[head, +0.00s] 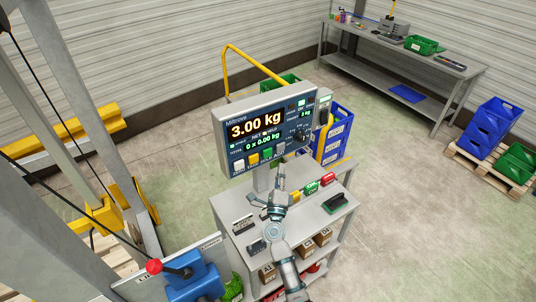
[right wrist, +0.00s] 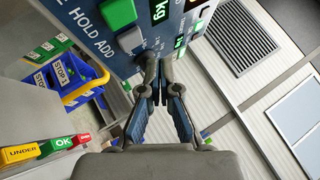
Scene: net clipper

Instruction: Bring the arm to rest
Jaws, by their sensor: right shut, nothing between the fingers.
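My right arm (head: 287,268) reaches up from the bottom of the head view, over the grey cart. My right gripper (head: 281,178) is in front of the scale display (head: 265,125), just below its lower edge. In the right wrist view the gripper (right wrist: 154,68) is shut and empty, its fingertips close together near the lower edge of the display panel (right wrist: 120,35). Whether the tips touch the panel I cannot tell. The display reads 3.00 kg, with a row of buttons below. My left gripper is not in view.
A blue device with a red knob (head: 154,266) stands at the lower left. Blue bins (head: 337,135) stand behind the display. Open floor lies to the right.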

